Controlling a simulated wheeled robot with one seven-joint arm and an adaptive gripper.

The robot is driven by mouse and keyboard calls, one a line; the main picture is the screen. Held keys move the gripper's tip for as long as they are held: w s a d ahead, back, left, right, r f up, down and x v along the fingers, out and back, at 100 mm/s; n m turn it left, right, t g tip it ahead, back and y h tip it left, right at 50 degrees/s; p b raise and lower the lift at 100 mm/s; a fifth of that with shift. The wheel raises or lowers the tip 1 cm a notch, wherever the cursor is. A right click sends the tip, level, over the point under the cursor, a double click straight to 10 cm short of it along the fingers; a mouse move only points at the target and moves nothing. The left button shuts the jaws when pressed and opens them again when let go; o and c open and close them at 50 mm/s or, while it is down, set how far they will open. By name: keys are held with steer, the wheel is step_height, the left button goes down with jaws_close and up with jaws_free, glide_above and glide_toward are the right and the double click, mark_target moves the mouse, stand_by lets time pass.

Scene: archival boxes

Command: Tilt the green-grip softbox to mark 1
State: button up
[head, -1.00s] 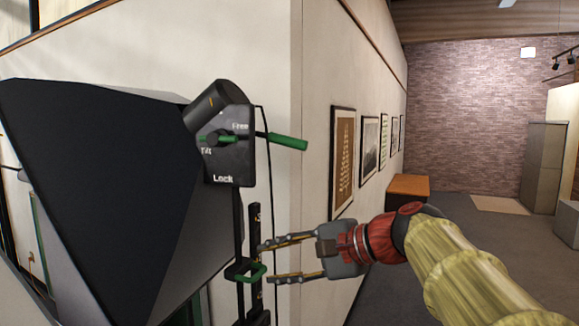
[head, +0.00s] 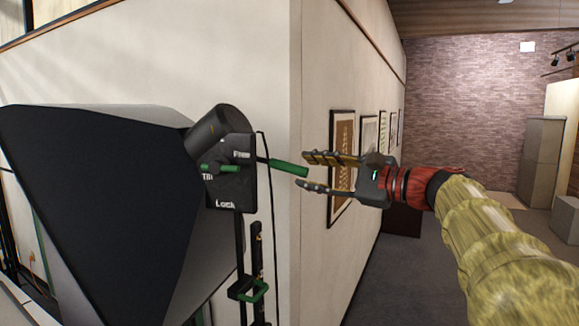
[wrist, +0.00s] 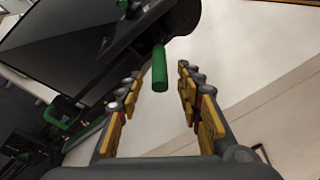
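The black softbox (head: 100,200) fills the left of the head view. Its tilt head carries a black plate (head: 233,190) marked Free, Tilt and Lock, with a small green lever (head: 219,168) across it. A green grip (head: 288,168) sticks out to the right from the head, and it also shows in the wrist view (wrist: 159,68). My gripper (head: 304,171) is open, just right of the grip's tip. In the wrist view the grip's end points in between my open fingers (wrist: 156,88), touching neither visibly. I see no mark 1.
A green clamp handle (head: 247,290) sits lower on the black stand (head: 257,270). A white wall corner (head: 297,230) rises close behind the grip and my fingers. Framed pictures (head: 343,165) hang along the wall. Grey floor (head: 410,265) is open to the right.

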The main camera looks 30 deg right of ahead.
mark_target(290, 169)
steer(key=p+x, duration=0.1)
steer(key=x, duration=0.4)
steer(key=shift+w+a, duration=0.15)
steer(key=shift+w, duration=0.15)
steer(key=shift+w+a, duration=0.15)
steer(key=shift+w, duration=0.05)
steer(key=shift+c, duration=0.2)
steer(key=shift+s, duration=0.1)
steer(key=shift+c, duration=1.2)
jaws_close()
steer(key=shift+f, duration=0.1)
